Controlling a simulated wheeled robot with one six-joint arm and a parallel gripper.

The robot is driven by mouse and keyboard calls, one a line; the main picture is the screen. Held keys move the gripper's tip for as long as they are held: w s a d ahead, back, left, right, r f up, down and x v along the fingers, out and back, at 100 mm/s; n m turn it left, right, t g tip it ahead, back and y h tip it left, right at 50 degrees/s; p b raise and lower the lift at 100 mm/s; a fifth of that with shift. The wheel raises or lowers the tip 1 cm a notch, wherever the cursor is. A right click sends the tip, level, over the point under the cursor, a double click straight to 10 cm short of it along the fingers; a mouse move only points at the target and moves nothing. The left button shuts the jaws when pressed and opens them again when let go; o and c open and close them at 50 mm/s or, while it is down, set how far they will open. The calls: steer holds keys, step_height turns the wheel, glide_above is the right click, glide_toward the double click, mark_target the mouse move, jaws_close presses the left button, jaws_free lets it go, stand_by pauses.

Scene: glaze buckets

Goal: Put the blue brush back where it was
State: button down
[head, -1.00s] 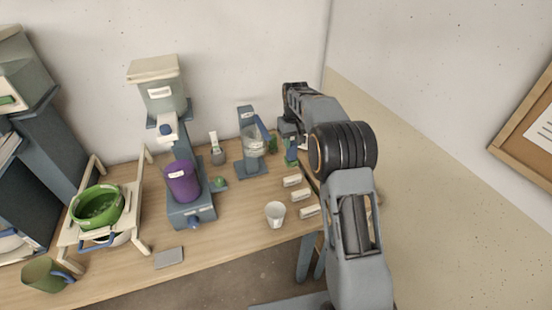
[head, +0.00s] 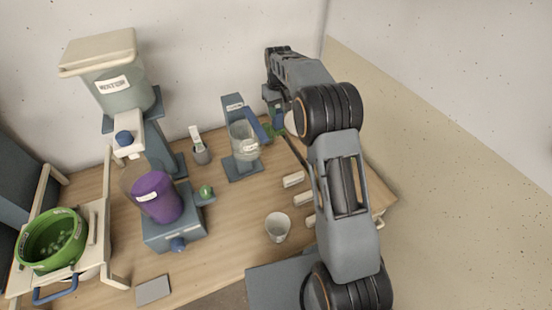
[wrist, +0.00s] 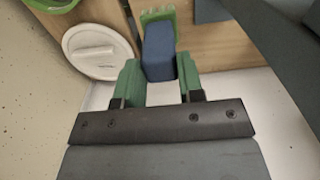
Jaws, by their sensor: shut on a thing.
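The blue brush (wrist: 158,52) shows in the wrist view as a blue block between the two green fingers of my gripper (wrist: 159,76). My gripper is shut on it. A green, comb-edged piece (wrist: 157,20) sits just beyond the blue block; I cannot tell if it belongs to the brush. I cannot tell if the brush touches anything.
A white cup (head: 278,227) and small cream blocks (head: 293,180) are in front. A purple bucket (head: 157,197) and green bowl (head: 52,240) stand left. A white oval lid (wrist: 100,52) shows in the wrist view.

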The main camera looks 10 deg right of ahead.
mark_target(277, 120)
steer(key=f+b, duration=0.2)
steer(key=f, duration=0.1)
steer(key=f+b, duration=0.2)
steer(key=shift+w+f, duration=0.1)
steer(key=shift+w, duration=0.15)
step_height(277, 120, down, 10)
steer(key=shift+p, duration=0.45)
steer(key=shift+f, duration=0.15)
steer(key=c, duration=0.7)
jaws_free()
steer(key=shift+c, duration=0.2)
step_height(277, 120, up, 12)
steer(key=shift+s+r+b, duration=0.1)
steer(key=shift+r+b, duration=0.1)
steer(key=shift+b, duration=0.2)
steer(key=s+r+m+t, duration=0.1)
steer(key=s+r, duration=0.3)
steer(key=s, duration=0.5)
steer(key=s+r+t, duration=0.1)
steer(key=s+r, duration=0.4)
steer(key=s, duration=0.4)
steer(key=s+f+t, duration=0.1)
steer(key=s+f, duration=0.1)
steer(key=s, duration=0.4)
steer(key=s+f+m+t, duration=0.1)
steer(key=s+f, duration=0.1)
steer(key=s, duration=0.5)
steer(key=shift+s+f, duration=0.25)
steer(key=shift+f, duration=0.1)
